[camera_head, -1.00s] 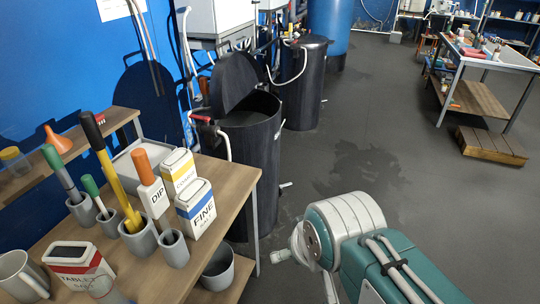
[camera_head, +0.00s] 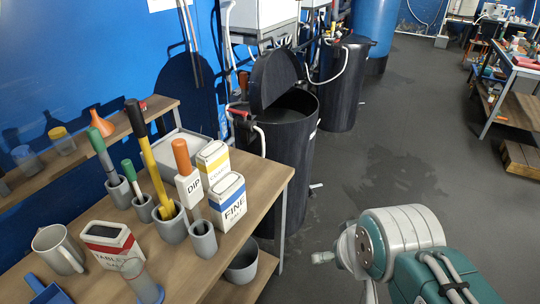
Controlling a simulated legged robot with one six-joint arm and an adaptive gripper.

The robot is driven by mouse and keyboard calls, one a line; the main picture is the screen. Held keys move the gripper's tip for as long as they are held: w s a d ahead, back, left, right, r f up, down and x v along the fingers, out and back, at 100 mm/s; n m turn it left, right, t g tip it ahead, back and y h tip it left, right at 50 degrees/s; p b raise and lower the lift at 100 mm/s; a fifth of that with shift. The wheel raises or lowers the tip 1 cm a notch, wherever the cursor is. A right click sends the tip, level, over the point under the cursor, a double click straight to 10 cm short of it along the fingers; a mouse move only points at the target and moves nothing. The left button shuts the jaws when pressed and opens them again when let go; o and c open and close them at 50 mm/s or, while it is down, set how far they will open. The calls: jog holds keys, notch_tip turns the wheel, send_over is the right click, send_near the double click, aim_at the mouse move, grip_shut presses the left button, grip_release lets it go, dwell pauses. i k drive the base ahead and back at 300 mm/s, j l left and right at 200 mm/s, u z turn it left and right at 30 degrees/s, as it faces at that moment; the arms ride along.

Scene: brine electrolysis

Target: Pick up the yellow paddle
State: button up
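The yellow paddle (camera_head: 157,172) has a yellow shaft and a black grip at its top. It stands tilted in a grey cup (camera_head: 172,229) on the wooden bench at the left. Its lower end is hidden inside the cup. My arm shows at the lower right, apart from the bench and the paddle. A small grey part (camera_head: 322,257), perhaps a piece of my gripper, sticks out left of the arm's white joint. The joint hides the rest, and I cannot see whether the gripper is open or shut.
Beside the paddle stand an orange-handled DIP tool (camera_head: 185,170), green-handled tools in cups, and a FINE box (camera_head: 228,203). A TABLET box (camera_head: 112,243), a grey mug (camera_head: 58,249) and a blue item (camera_head: 45,290) are nearer. A black barrel (camera_head: 285,150) stands behind; open floor lies right.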

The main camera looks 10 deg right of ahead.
aim_at(168, 211)
jog(key=u, duration=0.7)
jog(key=i+l+u, duration=0.2)
jog(key=u, duration=0.2)
jog(key=i+l+u, duration=0.15)
jog(key=u, duration=0.2)
jog(key=i+l+u, duration=0.1)
jog(key=l+u, duration=0.3)
jog(key=i+l, duration=0.1)
jog(key=l, duration=0.15)
